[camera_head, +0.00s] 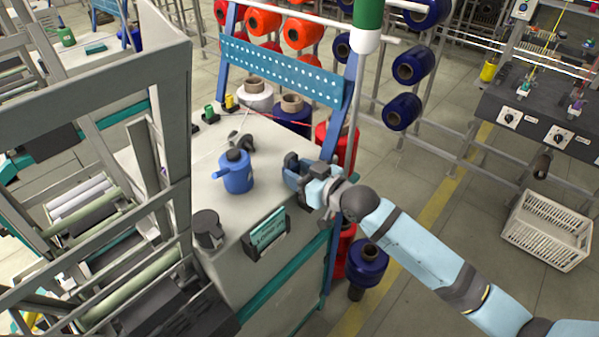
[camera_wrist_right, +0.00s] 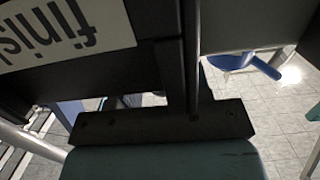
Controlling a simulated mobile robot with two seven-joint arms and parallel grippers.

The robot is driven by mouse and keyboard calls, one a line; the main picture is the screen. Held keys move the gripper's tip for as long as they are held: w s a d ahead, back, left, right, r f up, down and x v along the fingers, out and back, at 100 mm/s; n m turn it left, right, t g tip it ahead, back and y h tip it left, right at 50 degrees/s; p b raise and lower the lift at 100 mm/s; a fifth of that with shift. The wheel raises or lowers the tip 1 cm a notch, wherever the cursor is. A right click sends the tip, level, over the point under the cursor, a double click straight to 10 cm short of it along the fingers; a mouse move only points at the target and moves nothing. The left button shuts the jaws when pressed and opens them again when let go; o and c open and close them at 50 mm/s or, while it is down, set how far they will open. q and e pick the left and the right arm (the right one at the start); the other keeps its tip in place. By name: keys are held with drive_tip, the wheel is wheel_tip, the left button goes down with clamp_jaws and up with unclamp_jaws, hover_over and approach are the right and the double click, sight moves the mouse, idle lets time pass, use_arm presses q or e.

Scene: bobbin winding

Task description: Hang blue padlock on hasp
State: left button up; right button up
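I cannot make out a blue padlock or a hasp for certain in either view. My right gripper (camera_head: 295,172) is at the right edge of the pale machine top (camera_head: 222,205), to the right of a blue can with a spout and dark cap (camera_head: 237,175). The gripper and the can are apart. The fingertips are dark and small there, and whether they hold anything is unclear. In the right wrist view, dark parts fill the middle, close to a white label with upside-down lettering (camera_wrist_right: 68,30). My left gripper is not in view.
A grey cup (camera_head: 208,230) and a dark curved item (camera_head: 242,142) stand on the machine top. A teal-fronted holder (camera_head: 268,232) is on its side. A blue perforated rail (camera_head: 280,72) and thread spools (camera_head: 400,110) are behind. A white crate (camera_head: 548,232) sits on the floor at right.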

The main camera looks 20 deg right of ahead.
drive_tip(key=c, duration=0.5)
wheel_tip(320, 180, up, 5)
drive_tip(key=p, duration=0.5)
drive_tip(key=shift+r, duration=0.1)
